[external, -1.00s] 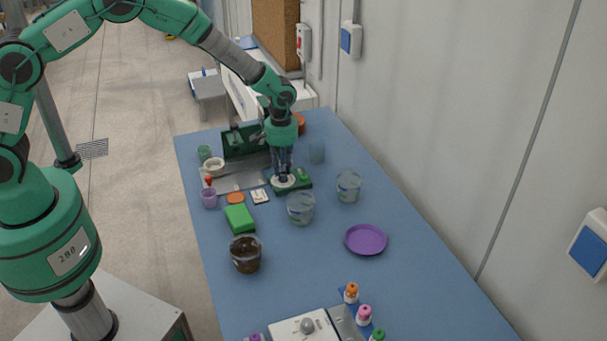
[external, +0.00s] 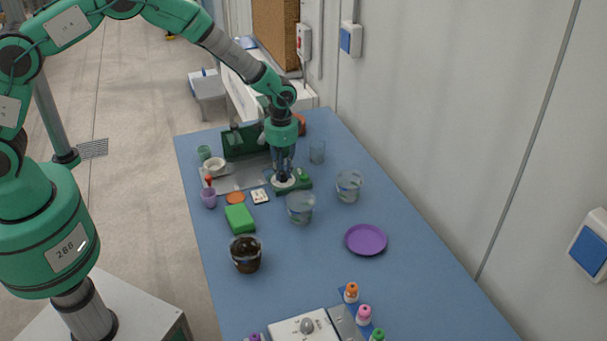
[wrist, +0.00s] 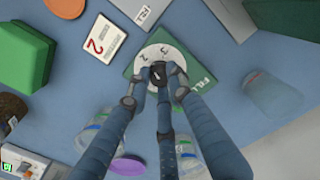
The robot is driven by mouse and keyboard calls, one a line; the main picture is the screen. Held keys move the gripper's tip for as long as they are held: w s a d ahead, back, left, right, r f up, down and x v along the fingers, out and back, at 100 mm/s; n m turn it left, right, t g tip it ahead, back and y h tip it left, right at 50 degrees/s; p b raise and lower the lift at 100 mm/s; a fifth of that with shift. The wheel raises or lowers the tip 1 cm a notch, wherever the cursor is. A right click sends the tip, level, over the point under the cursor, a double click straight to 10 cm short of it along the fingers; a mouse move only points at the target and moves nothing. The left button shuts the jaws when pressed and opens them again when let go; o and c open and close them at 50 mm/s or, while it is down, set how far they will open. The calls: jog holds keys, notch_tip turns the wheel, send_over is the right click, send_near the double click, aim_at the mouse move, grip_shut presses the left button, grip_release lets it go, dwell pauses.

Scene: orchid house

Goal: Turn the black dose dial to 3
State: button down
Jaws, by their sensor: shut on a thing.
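The black dose dial (wrist: 158,76) sits on a white disc (wrist: 148,60) with numerals, a 2 and a 3 among them. The disc is on a green base (wrist: 197,82) lettered "FILL", and this base (external: 304,184) stands near the far end of the blue table in the external view. My gripper (wrist: 162,86) is shut on the dial from above, and it shows upright over the base in the external view (external: 283,176). The fingers cover part of the dial and disc. I cannot tell which number the dial points to.
Clear cups (external: 301,208) and (external: 348,186) stand close in front and to the right. A green block (external: 239,219) and a brown-filled cup (external: 246,254) are nearer. A purple plate (external: 366,240) lies at right, with open blue table around it. An open green case (external: 243,142) stands behind.

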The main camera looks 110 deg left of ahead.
aim_at(283, 173)
jog(key=m, duration=0.4)
jog(key=shift+m, duration=0.3)
jog(key=shift+m+p, duration=0.3)
jog(key=shift+m, duration=1.4)
jog(key=c, duration=1.6)
grip_release()
jog(key=shift+o, duration=0.2)
jog(key=shift+r, duration=0.1)
notch_tip(283, 173, up, 12)
